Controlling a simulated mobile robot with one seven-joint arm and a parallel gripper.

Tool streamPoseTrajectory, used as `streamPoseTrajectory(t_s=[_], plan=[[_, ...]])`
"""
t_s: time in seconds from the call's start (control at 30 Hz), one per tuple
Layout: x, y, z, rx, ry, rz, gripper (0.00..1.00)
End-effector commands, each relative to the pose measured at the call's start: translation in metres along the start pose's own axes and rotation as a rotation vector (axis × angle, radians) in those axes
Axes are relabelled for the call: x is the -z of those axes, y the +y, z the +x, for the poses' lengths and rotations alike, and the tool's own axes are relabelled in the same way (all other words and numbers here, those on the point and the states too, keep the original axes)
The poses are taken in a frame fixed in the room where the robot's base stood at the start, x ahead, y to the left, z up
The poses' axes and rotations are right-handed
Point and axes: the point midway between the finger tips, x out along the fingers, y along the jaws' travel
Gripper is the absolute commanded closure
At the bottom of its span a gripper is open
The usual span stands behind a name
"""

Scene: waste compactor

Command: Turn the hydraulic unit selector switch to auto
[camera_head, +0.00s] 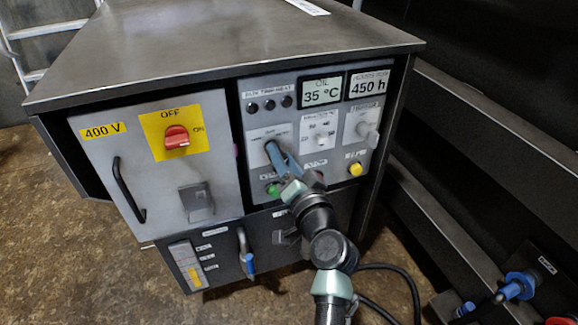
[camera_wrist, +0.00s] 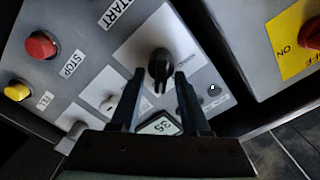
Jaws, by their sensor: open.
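The selector switch (camera_wrist: 160,66) is a black knob on a pale plate in the wrist view, its narrow grip pointing down the picture, towards the small display. The plate's small lettering is too blurred to read. My gripper (camera_wrist: 160,74) is open, with one dark finger on each side of the knob's lower end; I cannot tell whether either finger touches it. In the head view my gripper (camera_head: 271,147) is at the left selector plate (camera_head: 262,133) of the grey control panel (camera_head: 252,168). There the gripper hides the knob.
Close by are a green button (camera_head: 273,188), a middle selector (camera_head: 321,138), a right selector (camera_head: 367,134) and a yellow button (camera_head: 355,169). A red stop button (camera_wrist: 41,45) shows in the wrist view. A red main switch (camera_head: 176,137) is on the left door. Dark rails stand right.

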Motion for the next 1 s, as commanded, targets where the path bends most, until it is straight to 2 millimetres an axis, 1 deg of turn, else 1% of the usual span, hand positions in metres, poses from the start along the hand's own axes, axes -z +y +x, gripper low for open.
streamPoseTrajectory(t_s=[0.17,0.5,0.6,0.7,0.8,1.0], plan=[[0.001,0.000,-0.019,-0.003,0.000,0.002,0.54],[0.001,0.000,-0.089,-0.004,0.000,0.002,0.54],[0.001,0.001,-0.106,-0.005,0.000,0.003,0.54],[0.000,0.001,-0.118,-0.003,-0.001,0.003,0.54],[0.000,0.001,-0.125,-0.003,-0.001,0.002,0.54],[0.000,0.001,-0.129,-0.001,-0.001,0.001,0.54]])
